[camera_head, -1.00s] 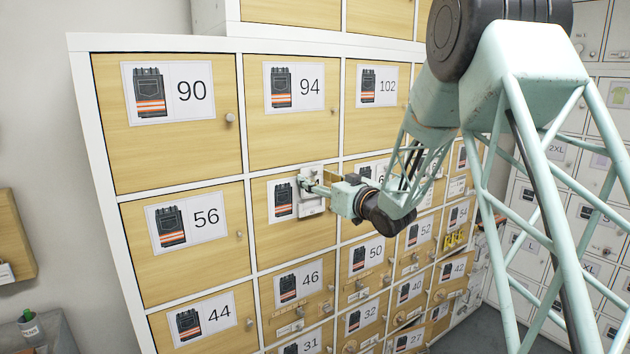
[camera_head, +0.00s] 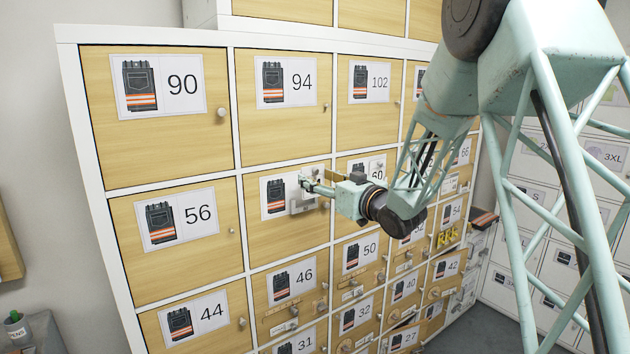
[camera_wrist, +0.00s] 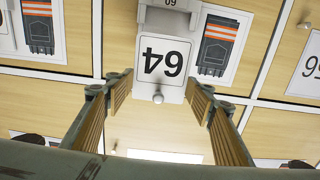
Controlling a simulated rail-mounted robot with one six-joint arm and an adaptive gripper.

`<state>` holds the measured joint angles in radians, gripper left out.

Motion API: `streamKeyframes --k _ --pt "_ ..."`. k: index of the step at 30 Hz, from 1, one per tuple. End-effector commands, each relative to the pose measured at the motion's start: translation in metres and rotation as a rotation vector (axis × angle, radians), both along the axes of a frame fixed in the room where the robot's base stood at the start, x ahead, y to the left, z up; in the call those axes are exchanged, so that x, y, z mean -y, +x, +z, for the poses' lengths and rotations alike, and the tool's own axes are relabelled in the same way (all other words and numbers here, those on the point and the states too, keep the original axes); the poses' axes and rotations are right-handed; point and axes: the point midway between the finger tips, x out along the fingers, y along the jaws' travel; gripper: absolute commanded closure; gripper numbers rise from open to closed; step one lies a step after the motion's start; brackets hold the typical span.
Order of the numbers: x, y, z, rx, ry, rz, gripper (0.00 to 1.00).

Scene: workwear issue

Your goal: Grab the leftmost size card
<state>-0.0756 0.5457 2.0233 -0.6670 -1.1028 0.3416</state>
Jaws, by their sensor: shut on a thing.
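A white size card marked 64 (camera_wrist: 160,62) shows upside down in the wrist view, between the fingertips of my gripper (camera_wrist: 160,88). The fingers are closed on its two side edges. A small round knob shows at its edge. In the head view, my gripper (camera_head: 310,182) is at the wooden door right of door 56, and white card pieces (camera_head: 299,206) show there in front of the door's picture label. Whether the held card touches the door is unclear.
A cabinet of numbered wooden doors fills the middle, with door 56 (camera_head: 180,222), door 90 (camera_head: 158,88) and door 46 (camera_head: 292,284) around the gripper. Small knobs stick out from the doors. White lockers (camera_head: 530,215) stand at the right.

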Motion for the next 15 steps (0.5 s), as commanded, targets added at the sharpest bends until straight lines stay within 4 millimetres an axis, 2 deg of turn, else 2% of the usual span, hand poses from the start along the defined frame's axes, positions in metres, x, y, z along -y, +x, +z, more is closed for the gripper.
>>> streamKeyframes --k 15 --pt "0.016 -0.02 -0.001 -0.001 -0.001 -0.001 0.61"
